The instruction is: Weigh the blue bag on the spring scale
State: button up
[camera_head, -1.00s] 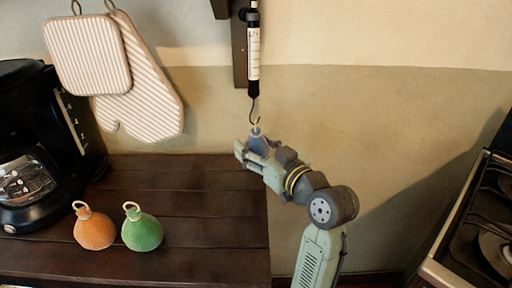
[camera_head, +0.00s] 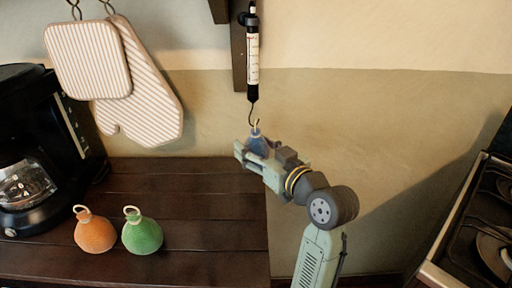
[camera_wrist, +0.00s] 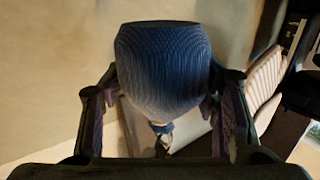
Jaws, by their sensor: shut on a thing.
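The blue bag (camera_head: 257,143) is in my gripper (camera_head: 250,155), held upright just below the spring scale (camera_head: 253,62). The scale hangs in front of the wall, its pale label facing the camera and its hook (camera_head: 252,117) pointing down. The bag's pale loop (camera_head: 257,126) overlaps the hook's lower end; I cannot tell whether it is threaded on it. In the wrist view the blue bag (camera_wrist: 163,70) fills the space between the two fingers, with its neck and loop toward the bottom. My gripper is shut on the bag.
An orange bag (camera_head: 95,233) and a green bag (camera_head: 142,234) stand on the dark wooden counter (camera_head: 205,215). A black coffee maker (camera_head: 35,150) is at left, striped oven mitts (camera_head: 145,90) hang on the wall, and a stove (camera_head: 480,235) is at right.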

aim_at(267, 142)
jog(key=shift+d+b, duration=0.1)
jog(key=shift+b, duration=1.15)
jog(key=shift+r+b, duration=0.1)
jog(key=shift+b, duration=0.2)
jog(key=shift+d+r+n+g+h+p, duration=0.3)
jog(key=shift+d+r+n+h+p, duration=0.15)
jog(key=shift+n+p, duration=0.2)
jog(key=shift+d+n+g+h+p, duration=0.5)
jog(key=shift+d+n+h, duration=0.25)
jog(key=shift+d+n, duration=0.25)
jog(key=d+r, duration=0.1)
jog(key=d, duration=0.5)
jog(key=shift+d+r, duration=0.15)
jog(key=shift+d, duration=0.2)
jog(key=shift+p, duration=0.3)
